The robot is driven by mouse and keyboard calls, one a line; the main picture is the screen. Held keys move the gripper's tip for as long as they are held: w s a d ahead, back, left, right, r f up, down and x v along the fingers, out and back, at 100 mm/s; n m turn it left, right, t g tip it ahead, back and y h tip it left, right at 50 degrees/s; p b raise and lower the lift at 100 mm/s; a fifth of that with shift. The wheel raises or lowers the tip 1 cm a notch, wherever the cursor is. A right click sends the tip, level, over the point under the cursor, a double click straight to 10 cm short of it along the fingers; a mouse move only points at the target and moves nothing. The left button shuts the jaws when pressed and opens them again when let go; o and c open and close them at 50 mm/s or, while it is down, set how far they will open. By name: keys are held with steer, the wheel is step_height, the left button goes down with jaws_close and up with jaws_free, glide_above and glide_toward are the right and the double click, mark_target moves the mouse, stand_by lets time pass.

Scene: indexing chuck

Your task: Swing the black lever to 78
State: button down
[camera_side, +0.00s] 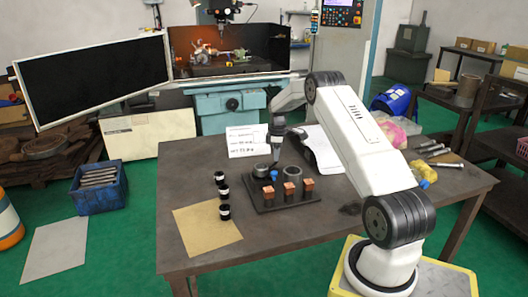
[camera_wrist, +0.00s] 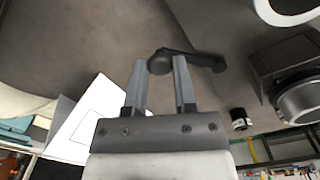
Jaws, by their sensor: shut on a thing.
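The black lever (camera_wrist: 190,55) shows in the wrist view as a dark arm with a round knob (camera_wrist: 159,64) at its left end. My gripper (camera_wrist: 160,68) is shut on the knob, with one grey finger on each side of it. In the side view my gripper (camera_side: 276,156) points down at the dark fixture on the table. The lever cannot be made out there. A grey ring-shaped part (camera_wrist: 302,101) on a dark block shows at the right of the wrist view. I cannot read any scale or the number 78.
Copper-coloured blocks (camera_side: 289,188) stand on the dark fixture plate (camera_side: 270,206). Several black-and-white cylinders (camera_side: 223,193) stand to its left, near a tan sheet (camera_side: 207,231). A white sign (camera_side: 248,141) stands behind. The front right of the table (camera_side: 325,215) is clear.

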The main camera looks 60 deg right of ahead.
steer(key=w+n, duration=0.2)
steer(key=n, duration=0.1)
steer(key=shift+w+a+n, duration=0.1)
steer(key=shift+w+n, duration=0.1)
steer(key=shift+n, duration=0.2)
steer(key=shift+w+a+n, duration=0.25)
steer(key=shift+w+n, duration=0.25)
steer(key=shift+n, duration=0.4)
steer(key=shift+w+a+n, duration=0.2)
steer(key=shift+w+n, duration=0.3)
steer(key=shift+n, duration=0.4)
steer(key=shift+c, duration=2.1)
jaws_free()
step_height(320, 180, up, 8)
steer(key=shift+a, duration=0.1)
